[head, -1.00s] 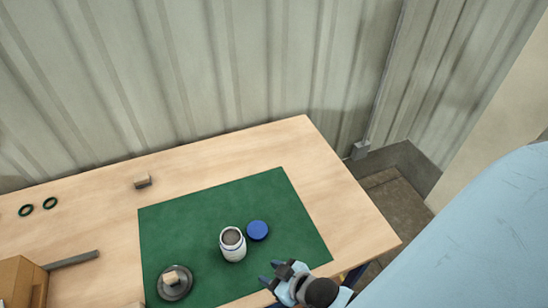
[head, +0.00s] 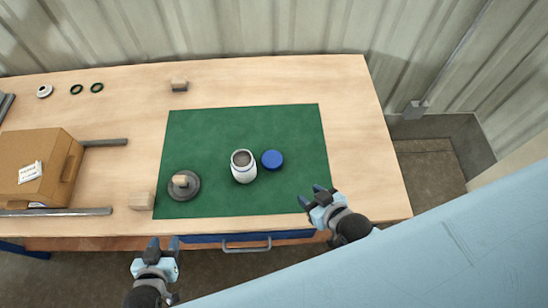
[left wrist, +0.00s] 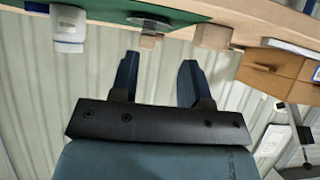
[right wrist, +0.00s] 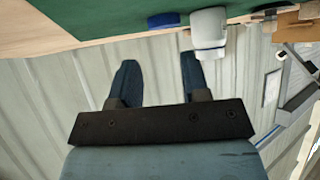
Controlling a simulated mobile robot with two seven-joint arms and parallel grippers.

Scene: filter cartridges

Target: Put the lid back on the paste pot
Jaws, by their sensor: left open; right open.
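The white paste pot (head: 244,172) stands upright and open on the green mat (head: 215,130), with greyish paste showing in its mouth. Its blue lid (head: 272,160) lies flat on the mat just right of the pot, apart from it. The pot (right wrist: 209,30) and the lid (right wrist: 168,19) also show in the right wrist view. The pot also shows in the left wrist view (left wrist: 68,28). My right gripper (head: 318,193) is open and empty, right of and nearer than the lid. My left gripper (head: 162,243) is open and empty in front of the table's front edge.
A dark round disc with a wooden handle (head: 184,185) sits on the mat left of the pot. A wooden block (head: 142,201) and a cardboard box (head: 38,165) stand further left. Another block (head: 179,85) and dark rings (head: 97,87) lie behind. The mat's right part is clear.

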